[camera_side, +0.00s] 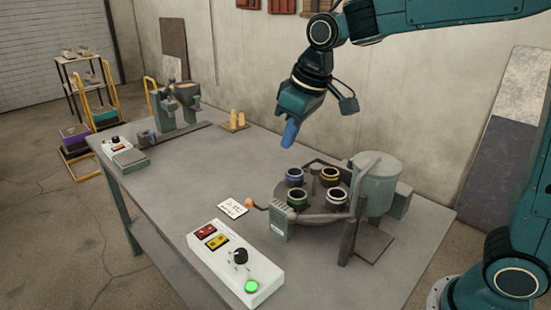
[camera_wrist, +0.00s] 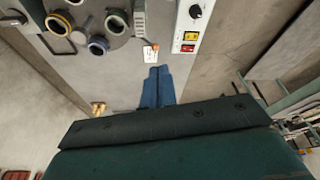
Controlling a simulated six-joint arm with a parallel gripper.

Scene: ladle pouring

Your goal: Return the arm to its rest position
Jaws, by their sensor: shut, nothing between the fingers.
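My gripper (camera_side: 290,132) hangs from my teal arm above the grey table in the side view, with blue fingers pointing down. The fingers are together and empty. The carousel holds several ring-topped cups.
A white control box (camera_side: 235,262) with red and yellow switches, a black knob and a lit green button stands at the table's front. A grey-green pot (camera_side: 376,182) stands right of the carousel. A machine (camera_side: 178,105) and tan pegs (camera_side: 236,120) are at the back. The table's middle is clear.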

